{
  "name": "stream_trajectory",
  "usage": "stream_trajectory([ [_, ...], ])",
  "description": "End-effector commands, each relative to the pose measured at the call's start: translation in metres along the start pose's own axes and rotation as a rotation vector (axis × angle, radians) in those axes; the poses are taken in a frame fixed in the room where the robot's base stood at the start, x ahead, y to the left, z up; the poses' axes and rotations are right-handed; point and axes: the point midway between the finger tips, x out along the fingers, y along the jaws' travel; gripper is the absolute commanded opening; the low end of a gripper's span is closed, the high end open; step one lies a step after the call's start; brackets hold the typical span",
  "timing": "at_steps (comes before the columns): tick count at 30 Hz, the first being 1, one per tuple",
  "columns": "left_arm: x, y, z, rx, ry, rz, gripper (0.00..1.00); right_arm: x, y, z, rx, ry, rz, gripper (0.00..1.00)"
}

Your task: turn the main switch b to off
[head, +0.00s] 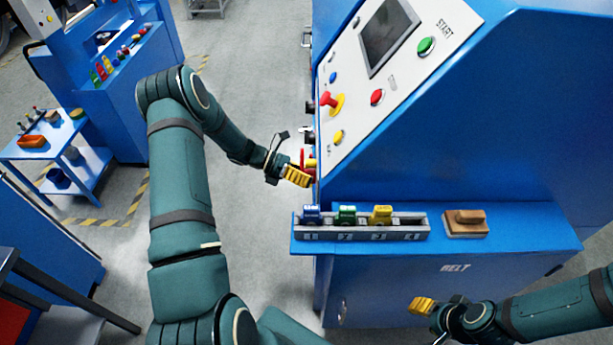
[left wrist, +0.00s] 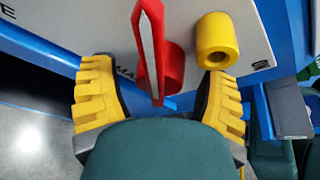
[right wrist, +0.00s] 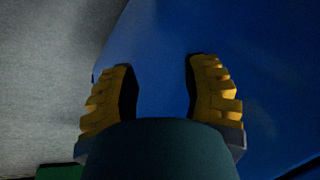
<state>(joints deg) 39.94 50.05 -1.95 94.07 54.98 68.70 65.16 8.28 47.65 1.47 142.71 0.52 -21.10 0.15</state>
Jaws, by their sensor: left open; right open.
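A red switch handle (left wrist: 150,50) with a pale edge stands out from a white panel on the blue machine's side. Partly hidden lettering beginning "MA" lies beside it. In the head view only a little red of the handle (head: 303,158) shows beside my left gripper (head: 297,176). In the left wrist view the left gripper (left wrist: 160,78) is open, with yellow fingers on either side of the handle and a gap to each. Whether this is switch b cannot be read. My right gripper (head: 422,306) is open and empty in front of the cabinet marked BELT; its fingers also show in the right wrist view (right wrist: 160,80).
A yellow cylinder (left wrist: 216,42) stands close right of the red handle. The sloped control panel (head: 375,75) carries buttons and a screen. A rack (head: 360,234) with coloured blocks and a brown block (head: 466,222) rest on the ledge. A blue cart (head: 60,150) stands left.

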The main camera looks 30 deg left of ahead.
Motion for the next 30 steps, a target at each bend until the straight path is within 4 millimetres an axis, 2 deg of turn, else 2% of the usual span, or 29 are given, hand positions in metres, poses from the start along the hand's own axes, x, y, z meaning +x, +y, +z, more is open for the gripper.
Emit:
stream_trajectory([
  [5, -0.015, 0.001, 0.000, 0.001, 0.000, 0.004, 0.75, 0.000, 0.000, 0.000, 0.000, 0.000, 0.000, 0.47],
  [15, -0.081, 0.001, 0.000, 0.001, 0.001, 0.004, 0.75, 0.000, 0.000, 0.000, 0.000, 0.000, 0.000, 0.47],
  [19, -0.102, 0.000, 0.000, 0.000, -0.001, 0.002, 0.75, 0.000, 0.000, 0.000, 0.000, 0.000, 0.000, 0.47],
  [24, -0.116, 0.000, 0.000, 0.000, 0.001, -0.001, 0.75, 0.000, 0.000, 0.000, 0.000, 0.000, 0.000, 0.47],
  [30, -0.119, 0.000, 0.000, 0.000, 0.001, -0.001, 0.75, 0.000, 0.000, 0.000, 0.000, 0.000, 0.000, 0.47],
])
